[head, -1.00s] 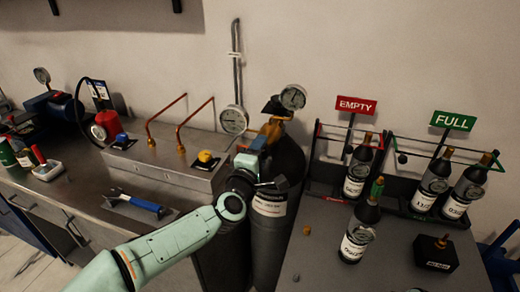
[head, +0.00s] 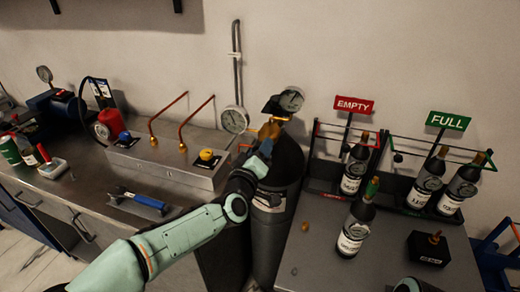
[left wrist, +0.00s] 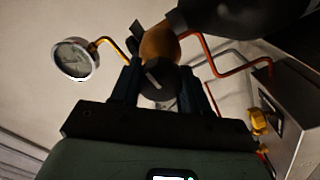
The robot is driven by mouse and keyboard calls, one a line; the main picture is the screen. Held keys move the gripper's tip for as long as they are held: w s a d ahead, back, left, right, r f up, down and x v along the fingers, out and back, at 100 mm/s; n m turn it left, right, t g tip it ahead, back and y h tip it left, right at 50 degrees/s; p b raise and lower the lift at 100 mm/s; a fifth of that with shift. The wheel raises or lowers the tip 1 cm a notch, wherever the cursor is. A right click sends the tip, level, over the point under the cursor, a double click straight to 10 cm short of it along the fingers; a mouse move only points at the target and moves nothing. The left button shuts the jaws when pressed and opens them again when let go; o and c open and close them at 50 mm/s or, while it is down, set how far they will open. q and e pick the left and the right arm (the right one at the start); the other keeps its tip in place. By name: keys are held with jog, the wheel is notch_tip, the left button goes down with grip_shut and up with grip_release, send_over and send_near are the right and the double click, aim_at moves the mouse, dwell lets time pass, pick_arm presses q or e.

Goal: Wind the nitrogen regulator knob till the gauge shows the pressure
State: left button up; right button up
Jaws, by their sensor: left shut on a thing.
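The nitrogen cylinder (head: 276,225) is a tall dark bottle between the two benches. Its brass regulator (head: 270,129) sits on top, with a round gauge (head: 291,99) above it. The gauge also shows in the left wrist view (left wrist: 75,58), but its needle is too small to read. My left gripper (head: 263,152) is at the front of the regulator. In the left wrist view, its fingers are shut on the dark round knob (left wrist: 158,82), which has a white mark. In the head view, the gripper hides the knob.
A second gauge (head: 234,119) is on the wall pipe behind. A metal box (head: 170,163) with copper pipes and a yellow knob (head: 207,157) stands left. On the right bench are bottle racks, a loose bottle (head: 355,230) and a black box (head: 429,248).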

pick_arm(q)
jog(key=shift+r+m, duration=0.25)
jog(key=shift+m, duration=0.05)
pick_arm(e)
jog(key=shift+r, duration=0.1)
pick_arm(q)
jog(key=shift+a, duration=0.1)
jog(key=o, duration=1.1)
jog(key=shift+w, duration=0.1)
jog(key=shift+c, duration=0.2)
jog(key=shift+f, duration=0.1)
jog(key=b+v, duration=0.1)
jog(key=v, duration=1.2)
jog(key=shift+s, duration=0.2)
pick_arm(e)
jog(key=shift+w+d+f, duration=0.15)
jog(key=shift+w+f, duration=0.35)
jog(key=shift+f, duration=0.25)
